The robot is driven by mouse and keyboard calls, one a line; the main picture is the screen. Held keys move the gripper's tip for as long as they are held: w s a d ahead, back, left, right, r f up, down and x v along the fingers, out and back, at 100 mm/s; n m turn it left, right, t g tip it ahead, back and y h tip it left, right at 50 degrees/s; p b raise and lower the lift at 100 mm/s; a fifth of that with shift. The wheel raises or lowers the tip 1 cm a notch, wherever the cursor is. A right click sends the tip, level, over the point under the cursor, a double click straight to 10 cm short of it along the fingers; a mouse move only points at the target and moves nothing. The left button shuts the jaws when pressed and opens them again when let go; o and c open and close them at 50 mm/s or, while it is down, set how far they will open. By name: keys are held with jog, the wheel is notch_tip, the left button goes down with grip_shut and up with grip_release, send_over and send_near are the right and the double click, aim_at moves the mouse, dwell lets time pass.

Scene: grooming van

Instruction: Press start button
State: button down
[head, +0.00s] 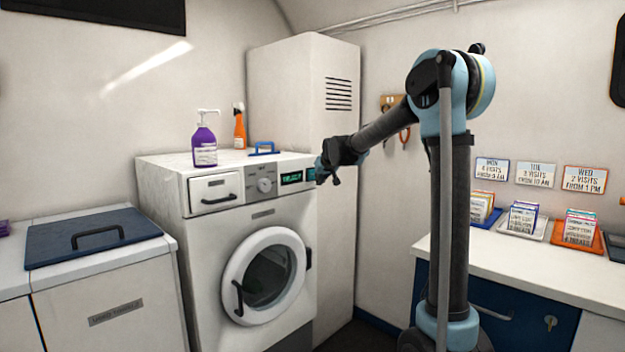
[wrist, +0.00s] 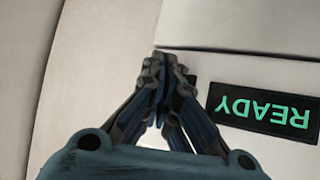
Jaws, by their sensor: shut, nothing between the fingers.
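The washing machine (head: 245,240) stands at the centre with its round door shut. Its front panel carries a dial (head: 264,185) and a lit display (head: 291,178), which reads READY upside down in the wrist view (wrist: 262,107). A small dark piece with a greenish mark (head: 311,174) sits on the panel right of the display. My gripper (head: 322,172) is shut and empty, in front of the panel's right end. In the wrist view its fingertips (wrist: 164,68) meet beside the display. No start button shows clearly; the fingers may hide it. I cannot tell whether they touch the panel.
A counter (head: 540,270) with card trays is at right, a blue-lidded unit (head: 90,240) at left.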

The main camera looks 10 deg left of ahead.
jog(key=shift+w+a, duration=0.1)
jog(key=shift+a, duration=0.05)
dwell(0.5)
jog(key=shift+a, duration=0.2)
jog(key=shift+w+a, duration=0.4)
dwell(1.1)
dwell(0.3)
jog(key=shift+s+d, duration=0.6)
jog(key=shift+d, duration=0.15)
jog(key=shift+d, duration=0.1)
jog(key=shift+s+d, duration=0.8)
jog(key=shift+d, duration=0.15)
jog(key=shift+s+d, duration=0.75)
jog(key=shift+d, duration=0.2)
